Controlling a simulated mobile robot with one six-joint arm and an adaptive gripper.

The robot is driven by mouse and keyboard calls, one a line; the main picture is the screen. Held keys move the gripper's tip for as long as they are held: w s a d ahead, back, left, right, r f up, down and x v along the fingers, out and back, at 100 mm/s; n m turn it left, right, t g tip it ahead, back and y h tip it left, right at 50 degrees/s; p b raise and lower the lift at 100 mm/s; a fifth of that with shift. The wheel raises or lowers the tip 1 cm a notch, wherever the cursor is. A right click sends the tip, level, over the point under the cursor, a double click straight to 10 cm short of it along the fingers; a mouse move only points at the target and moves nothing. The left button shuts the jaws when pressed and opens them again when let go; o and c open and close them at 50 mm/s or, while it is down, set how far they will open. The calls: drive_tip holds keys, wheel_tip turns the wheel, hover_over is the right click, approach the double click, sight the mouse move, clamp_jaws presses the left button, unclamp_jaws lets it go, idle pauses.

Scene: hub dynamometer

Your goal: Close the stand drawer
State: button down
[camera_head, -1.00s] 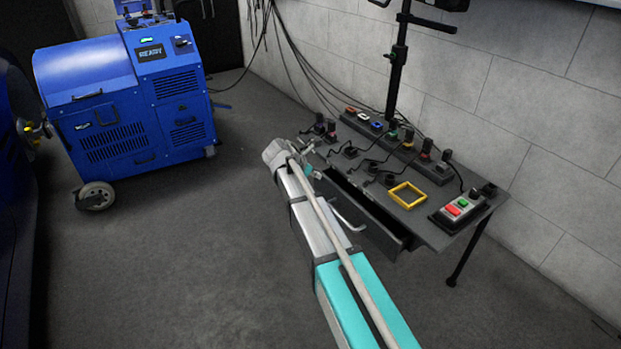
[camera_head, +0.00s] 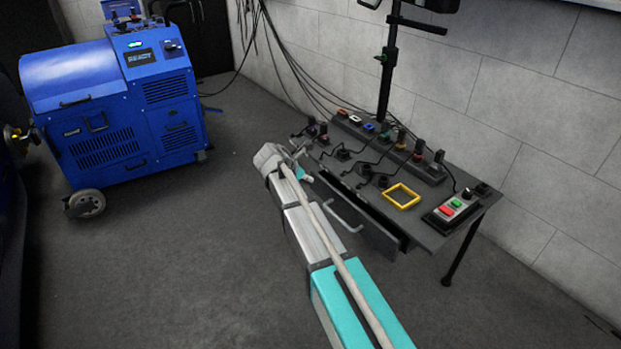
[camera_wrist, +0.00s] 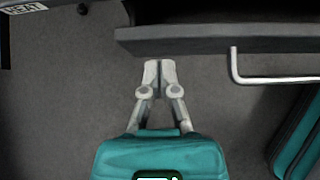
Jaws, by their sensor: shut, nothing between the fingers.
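The stand drawer (camera_head: 367,228) is pulled out from under the dark stand table, and its front with a light bar handle (camera_head: 343,217) faces me. In the wrist view the drawer front (camera_wrist: 225,38) runs across the top right, with the handle (camera_wrist: 235,65) jutting out below it. My gripper (camera_wrist: 159,68) is shut and empty, just short of the drawer front and left of the handle, apart from both. In the head view the gripper (camera_head: 302,168) shows in part by the stand's left end; my arm hides part of the drawer.
The stand table (camera_head: 430,232) carries a yellow frame (camera_head: 402,196), a control box with red and green buttons (camera_head: 455,207), and several plugs with cables. A blue wheeled machine (camera_head: 110,110) stands at the left. The floor between is clear.

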drive_tip(key=a+f+p+v, duration=0.1)
drive_tip(key=p+v, duration=0.6)
drive_tip(key=v, duration=0.4)
drive_tip(key=shift+s+a+r, duration=0.2)
drive_tip(key=shift+s, duration=0.25)
